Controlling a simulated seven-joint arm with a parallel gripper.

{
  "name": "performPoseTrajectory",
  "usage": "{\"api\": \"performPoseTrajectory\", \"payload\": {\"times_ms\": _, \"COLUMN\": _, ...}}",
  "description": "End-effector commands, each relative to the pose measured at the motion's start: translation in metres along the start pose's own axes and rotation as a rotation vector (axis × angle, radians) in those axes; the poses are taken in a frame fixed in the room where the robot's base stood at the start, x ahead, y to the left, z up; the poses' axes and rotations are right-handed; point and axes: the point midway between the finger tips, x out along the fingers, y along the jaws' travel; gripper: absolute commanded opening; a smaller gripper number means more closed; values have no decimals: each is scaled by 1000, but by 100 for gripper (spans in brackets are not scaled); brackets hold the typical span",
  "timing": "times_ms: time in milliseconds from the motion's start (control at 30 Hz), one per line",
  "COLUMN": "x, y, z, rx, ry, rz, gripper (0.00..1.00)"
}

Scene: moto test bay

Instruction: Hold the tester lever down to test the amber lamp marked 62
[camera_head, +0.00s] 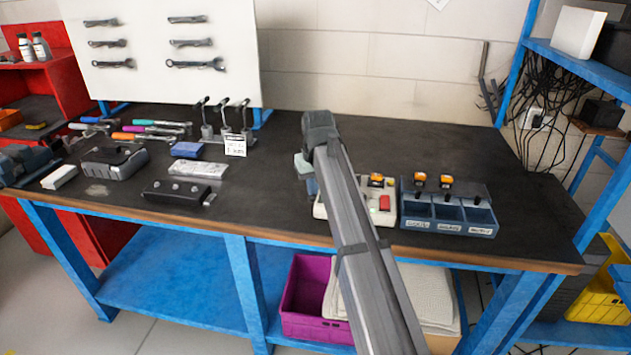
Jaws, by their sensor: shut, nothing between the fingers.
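A pale tester box (391,218) stands on the dark bench, partly hidden behind my arm. An amber lamp (376,180) sits on its top, and a red part (384,203) shows at its right side. I cannot tell whether that red part is the lever. Two more amber lamps, one on the left (420,179) and one on the right (446,182), stand at the blue sorting tray (466,228). The number 62 cannot be read on any lamp. My gripper (311,187) is shut and empty at the tester's left end, mostly hidden by my arm; contact cannot be told.
The tray's labelled compartments look empty. Left on the bench are a black block (178,192), a blue box (187,149), a stand of upright levers (226,120) with a card, and coloured-handled tools (150,130). The back middle and right bench is clear.

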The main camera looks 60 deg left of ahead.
Motion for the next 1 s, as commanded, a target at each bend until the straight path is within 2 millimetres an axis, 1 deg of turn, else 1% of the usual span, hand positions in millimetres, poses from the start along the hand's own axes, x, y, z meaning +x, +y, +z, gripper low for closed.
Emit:
{"api": "performPoseTrajectory", "payload": {"times_ms": 167, "x": -8, "y": 0, "z": -2, "rx": 0, "ry": 0, "rz": 0, "gripper": 0}}
{"api": "performPoseTrajectory", "payload": {"times_ms": 1000, "x": -61, "y": 0, "z": -13, "rx": 0, "ry": 0, "rz": 0, "gripper": 0}}
